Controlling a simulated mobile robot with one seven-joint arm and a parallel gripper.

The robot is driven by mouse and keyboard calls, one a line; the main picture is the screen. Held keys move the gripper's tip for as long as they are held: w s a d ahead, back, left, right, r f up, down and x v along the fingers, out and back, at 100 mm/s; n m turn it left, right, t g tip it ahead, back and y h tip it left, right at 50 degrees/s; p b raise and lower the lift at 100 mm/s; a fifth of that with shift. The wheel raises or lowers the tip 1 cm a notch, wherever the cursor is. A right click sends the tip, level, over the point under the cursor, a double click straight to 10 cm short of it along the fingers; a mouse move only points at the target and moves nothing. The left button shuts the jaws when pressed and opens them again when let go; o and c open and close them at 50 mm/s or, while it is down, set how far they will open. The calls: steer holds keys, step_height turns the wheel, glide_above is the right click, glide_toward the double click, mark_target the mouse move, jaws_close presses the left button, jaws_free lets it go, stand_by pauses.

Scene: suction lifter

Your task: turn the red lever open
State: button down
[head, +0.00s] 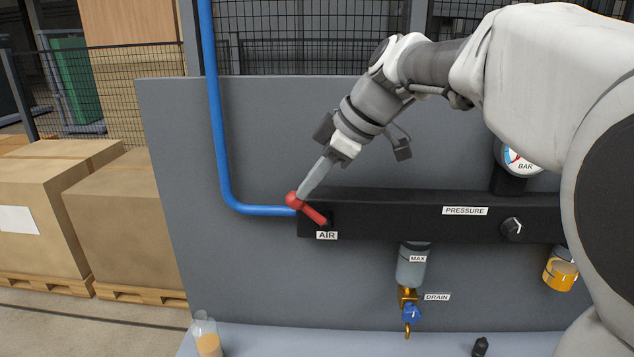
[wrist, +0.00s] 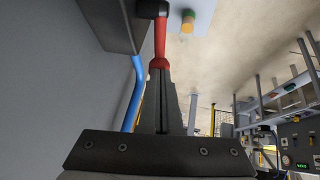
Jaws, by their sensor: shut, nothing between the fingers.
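The red lever (head: 314,214) is on the left end of the black manifold, above the AIR label (head: 327,236). It slants from a round knob at its upper left down to its pivot at the lower right. My gripper (head: 301,194) is shut with nothing between its fingers, and its tips are at the lever's knob. In the wrist view the red lever (wrist: 160,40) runs up from the fingertips (wrist: 159,70) to a dark pivot (wrist: 152,8). The tips look to be touching the knob or very close to it; I cannot tell which.
A blue air pipe (head: 220,130) comes down to the manifold (head: 400,212) just left of the lever. A PRESSURE knob (head: 512,229) and a filter bowl (head: 411,268) are further right. A bottle (head: 206,338) stands on the bench below. Cardboard boxes (head: 125,215) are at left.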

steer(key=shift+a+f+h+p, duration=0.2)
steer(key=shift+a+h+p, duration=0.9)
steer(key=shift+h+p, duration=0.25)
steer(key=shift+w+a+f+n+h+p, duration=0.1)
steer(key=shift+a+f+n+h+p, duration=0.05)
steer(key=shift+a+f+h+p, duration=0.8)
steer(key=shift+a+f+n+h+p, duration=0.15)
steer(key=shift+a+f+h+p, duration=0.25)
steer(key=shift+a+f+h, duration=0.55)
steer(key=shift+d+f+y, duration=0.25)
steer(key=shift+f, duration=0.1)
